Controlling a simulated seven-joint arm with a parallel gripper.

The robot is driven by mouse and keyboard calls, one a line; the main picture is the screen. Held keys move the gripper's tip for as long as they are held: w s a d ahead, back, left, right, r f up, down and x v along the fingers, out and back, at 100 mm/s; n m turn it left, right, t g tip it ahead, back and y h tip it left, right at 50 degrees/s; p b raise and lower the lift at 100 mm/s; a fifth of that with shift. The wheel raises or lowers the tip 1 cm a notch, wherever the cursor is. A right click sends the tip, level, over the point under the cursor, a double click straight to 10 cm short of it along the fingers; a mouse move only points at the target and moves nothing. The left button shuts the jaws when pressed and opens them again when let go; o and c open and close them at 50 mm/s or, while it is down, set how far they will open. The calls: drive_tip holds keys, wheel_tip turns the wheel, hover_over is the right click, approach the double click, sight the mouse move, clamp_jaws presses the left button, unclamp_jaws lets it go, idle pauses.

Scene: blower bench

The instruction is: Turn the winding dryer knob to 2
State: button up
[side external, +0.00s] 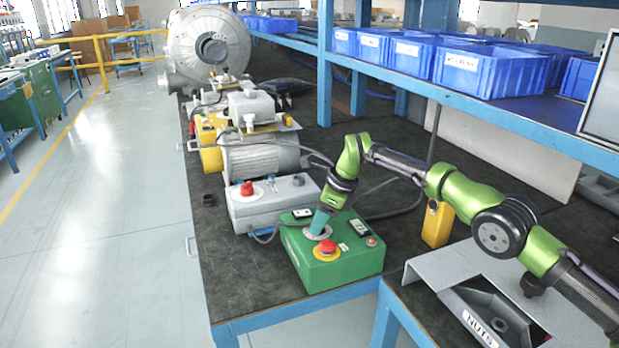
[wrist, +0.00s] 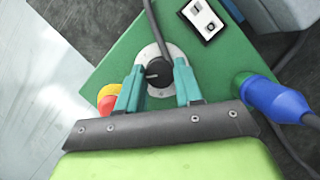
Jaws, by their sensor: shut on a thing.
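The winding dryer is a green box (side external: 345,268) near the front edge of the dark bench top. Its black knob (wrist: 158,73) sits on a round pale dial plate (wrist: 151,55) on the top face. My gripper (wrist: 159,84) comes down over the dial with its two teal fingers on either side of the knob, shut on it. In the side view my gripper (side external: 319,222) reaches the dial plate and hides the knob. The knob carries a light pointer mark, but the dial numbers are too small to read.
A red button on a yellow base (side external: 327,248) sits close to my gripper on the box. A rocker switch (wrist: 202,20) and a blue plug (wrist: 272,98) are also near. A grey box (side external: 270,202) stands behind, and cables cross the bench.

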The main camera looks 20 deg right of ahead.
drive_tip(key=shift+n, duration=0.5)
drive_tip(key=o, duration=1)
drive_tip(key=v, duration=1.7)
drive_tip(key=shift+w+d, duration=0.25)
